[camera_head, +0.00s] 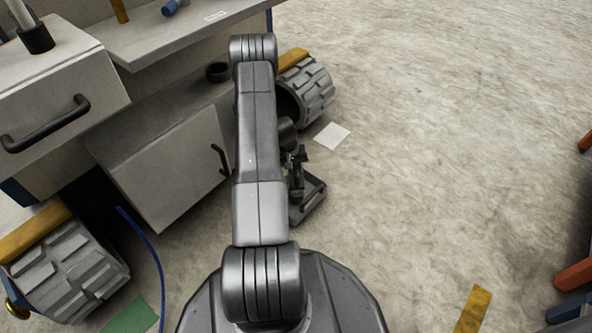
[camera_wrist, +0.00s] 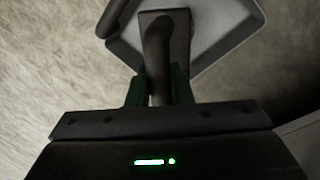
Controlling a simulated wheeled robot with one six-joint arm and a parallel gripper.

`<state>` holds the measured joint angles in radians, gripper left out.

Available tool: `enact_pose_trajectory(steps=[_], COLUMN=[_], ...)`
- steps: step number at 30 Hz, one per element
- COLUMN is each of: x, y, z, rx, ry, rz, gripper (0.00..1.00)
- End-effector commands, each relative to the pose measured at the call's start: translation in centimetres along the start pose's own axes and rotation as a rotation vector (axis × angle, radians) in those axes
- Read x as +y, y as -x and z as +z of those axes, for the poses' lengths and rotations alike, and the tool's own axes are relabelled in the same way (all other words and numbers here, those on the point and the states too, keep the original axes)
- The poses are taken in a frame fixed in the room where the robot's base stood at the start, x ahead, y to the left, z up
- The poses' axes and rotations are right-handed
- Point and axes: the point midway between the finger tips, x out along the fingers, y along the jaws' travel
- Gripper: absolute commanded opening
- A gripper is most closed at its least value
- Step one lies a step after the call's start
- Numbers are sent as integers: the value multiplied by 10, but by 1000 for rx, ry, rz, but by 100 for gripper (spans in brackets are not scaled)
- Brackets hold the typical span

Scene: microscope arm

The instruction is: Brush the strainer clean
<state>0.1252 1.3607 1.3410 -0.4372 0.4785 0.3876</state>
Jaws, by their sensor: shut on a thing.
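I see no strainer and no brush in either view. In the wrist view my gripper (camera_wrist: 157,78) has its two green-edged fingers shut on a dark post of a microscope-like stand (camera_wrist: 160,35). The post rises from a grey angular base plate (camera_wrist: 210,42). In the head view the stand's dark grey base (camera_head: 310,203) shows just right of my arm, near the floor. My arm hides much of the stand and my gripper there.
A bench with a drawer (camera_head: 60,95) and a lower cabinet door (camera_head: 165,165) stands on the left. A wheel (camera_head: 308,88) lies behind my arm, another wheel (camera_head: 65,275) at lower left. A white sheet (camera_head: 332,135) lies on the floor. The floor at right is largely clear.

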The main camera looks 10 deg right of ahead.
Motion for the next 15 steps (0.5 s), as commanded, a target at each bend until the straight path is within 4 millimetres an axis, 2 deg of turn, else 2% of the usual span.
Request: enact_pose_trajectory(steps=[5,15], x=[0,0], y=[0,-1], z=[1,18], rx=[0,0], ry=[0,0], rz=[0,0], gripper=[0,0])
